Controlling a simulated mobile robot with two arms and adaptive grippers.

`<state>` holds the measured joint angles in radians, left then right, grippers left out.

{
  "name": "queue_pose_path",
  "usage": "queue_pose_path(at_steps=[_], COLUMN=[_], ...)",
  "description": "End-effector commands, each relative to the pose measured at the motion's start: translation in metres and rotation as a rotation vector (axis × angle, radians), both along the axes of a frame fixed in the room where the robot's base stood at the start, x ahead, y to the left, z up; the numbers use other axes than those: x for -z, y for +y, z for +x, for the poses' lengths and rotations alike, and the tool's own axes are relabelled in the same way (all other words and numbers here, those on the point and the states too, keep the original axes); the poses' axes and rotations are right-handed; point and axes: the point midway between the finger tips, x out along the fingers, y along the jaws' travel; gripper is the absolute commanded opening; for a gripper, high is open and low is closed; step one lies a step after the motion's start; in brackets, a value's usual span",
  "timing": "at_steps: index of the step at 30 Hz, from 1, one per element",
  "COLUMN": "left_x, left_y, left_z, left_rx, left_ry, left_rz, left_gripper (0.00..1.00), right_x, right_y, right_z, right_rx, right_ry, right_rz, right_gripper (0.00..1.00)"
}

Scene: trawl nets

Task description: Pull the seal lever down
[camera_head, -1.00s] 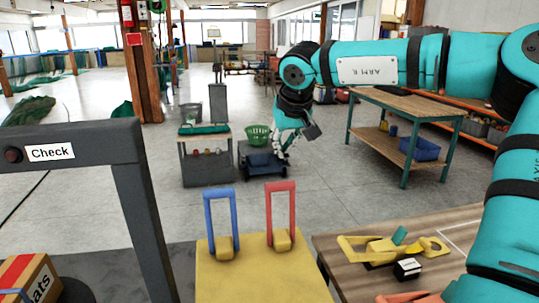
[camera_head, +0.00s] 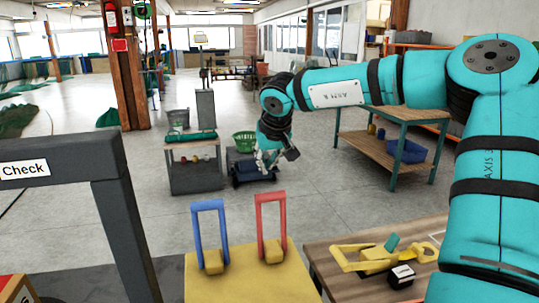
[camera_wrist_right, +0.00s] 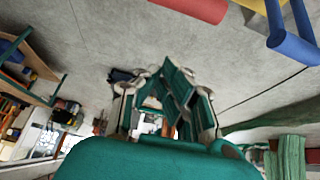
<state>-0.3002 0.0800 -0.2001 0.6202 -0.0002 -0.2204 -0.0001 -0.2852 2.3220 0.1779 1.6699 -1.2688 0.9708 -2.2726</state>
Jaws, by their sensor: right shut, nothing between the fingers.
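Two upright lever handles, one blue (camera_head: 223,230) and one red (camera_head: 259,222), stand on a yellow box (camera_head: 235,285). No label shows which one is the seal lever. In the right wrist view the red bar (camera_wrist_right: 195,8) and the blue bar (camera_wrist_right: 290,42) show at the top right. My right gripper (camera_head: 268,163) is beyond the levers, above and behind the red handle in the picture, and touches neither. It also shows in the right wrist view (camera_wrist_right: 172,72), shut and empty. My left gripper is not in view.
A dark frame (camera_head: 110,180) with a "Check" sign (camera_head: 25,169) stands at the left. A wooden table (camera_head: 335,285) at the right holds a yellow tool (camera_head: 365,260). Open floor lies between.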

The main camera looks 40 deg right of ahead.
Motion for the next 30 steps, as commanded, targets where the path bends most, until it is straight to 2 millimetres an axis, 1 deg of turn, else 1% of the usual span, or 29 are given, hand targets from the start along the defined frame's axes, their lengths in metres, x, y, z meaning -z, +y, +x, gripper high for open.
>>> queue_pose_path(at_steps=[1, 7, 12, 18, 30], left_x=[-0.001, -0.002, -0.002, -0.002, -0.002], left_y=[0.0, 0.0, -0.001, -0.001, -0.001], left_z=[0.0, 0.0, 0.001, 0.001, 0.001], left_rx=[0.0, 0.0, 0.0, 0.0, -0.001], left_ry=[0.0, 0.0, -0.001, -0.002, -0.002], left_rz=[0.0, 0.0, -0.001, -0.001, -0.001], left_gripper=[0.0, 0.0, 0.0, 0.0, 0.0], right_x=[0.01, 0.039, 0.04, 0.043, 0.044], right_y=[-0.003, -0.011, 0.0, 0.007, 0.008], right_z=[0.004, 0.019, 0.0, -0.013, -0.016], right_rx=[0.002, 0.002, -0.003, -0.002, -0.001], right_ry=[0.005, 0.003, -0.001, -0.002, -0.001], right_rz=[0.0, 0.0, 0.0, 0.0, 0.0], right_gripper=[0.0, 0.0, 0.0, 0.0, 0.0])
